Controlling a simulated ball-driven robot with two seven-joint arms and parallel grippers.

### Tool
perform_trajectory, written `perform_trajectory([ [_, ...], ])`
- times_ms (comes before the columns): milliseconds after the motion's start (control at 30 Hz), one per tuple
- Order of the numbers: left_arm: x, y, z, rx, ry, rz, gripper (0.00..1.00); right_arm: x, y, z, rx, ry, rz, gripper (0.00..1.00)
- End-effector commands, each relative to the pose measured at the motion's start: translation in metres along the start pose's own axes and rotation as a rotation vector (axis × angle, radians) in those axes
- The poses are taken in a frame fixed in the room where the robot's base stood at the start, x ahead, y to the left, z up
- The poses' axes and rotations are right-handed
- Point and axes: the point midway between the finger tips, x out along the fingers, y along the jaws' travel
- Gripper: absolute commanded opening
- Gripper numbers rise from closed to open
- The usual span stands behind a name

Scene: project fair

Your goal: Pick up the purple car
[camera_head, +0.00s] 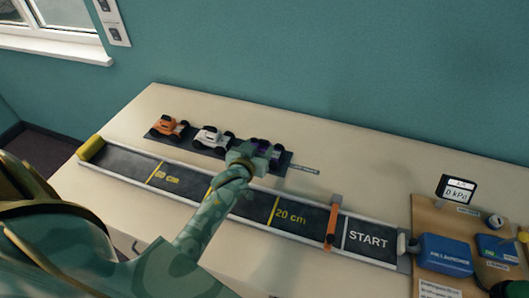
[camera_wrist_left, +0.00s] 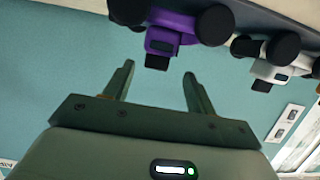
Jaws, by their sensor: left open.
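The purple car (camera_head: 266,147) has dark wheels and stands at the right end of a dark strip behind the track, partly hidden by my left gripper in the head view. My left gripper (camera_head: 250,155) is at the car's near side. In the left wrist view, the purple car (camera_wrist_left: 176,33) shows at the top, beyond the fingertips. The left gripper's two fingers (camera_wrist_left: 159,70) are apart, with nothing between them.
A white car (camera_head: 210,136) and an orange car (camera_head: 168,126) stand left of the purple one. The marked track (camera_head: 275,211) runs in front, with an orange gate (camera_head: 332,222) across it. A board with a blue box (camera_head: 445,254) is at the right. The table behind the cars is clear.

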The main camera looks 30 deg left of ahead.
Motion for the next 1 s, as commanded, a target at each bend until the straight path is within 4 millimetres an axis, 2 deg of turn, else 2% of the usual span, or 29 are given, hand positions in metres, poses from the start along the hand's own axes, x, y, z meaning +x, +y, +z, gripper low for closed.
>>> perform_trajectory([
  [233,0.04,0.005,-0.003,0.002,0.0,-0.001,0.56,0.012,-0.002,0.003,0.001,-0.005,-0.003,0.36],
  [333,0.045,0.005,-0.004,0.0,0.0,-0.001,0.56,0.013,-0.003,0.003,0.002,-0.005,-0.004,0.36],
  [533,0.045,0.005,-0.005,0.0,0.0,0.0,0.56,0.012,-0.006,0.002,0.004,-0.004,-0.008,0.36],
  [700,0.045,0.005,-0.005,0.0,0.001,0.0,0.09,0.012,-0.007,0.003,0.004,-0.005,-0.009,0.36],
  [733,0.045,0.005,-0.005,0.0,0.001,0.0,0.06,0.012,-0.007,0.003,0.004,-0.005,-0.009,0.36],
  [1000,0.045,0.005,-0.005,0.0,0.001,0.0,0.06,0.012,-0.006,0.004,0.004,-0.006,-0.008,0.36],
])
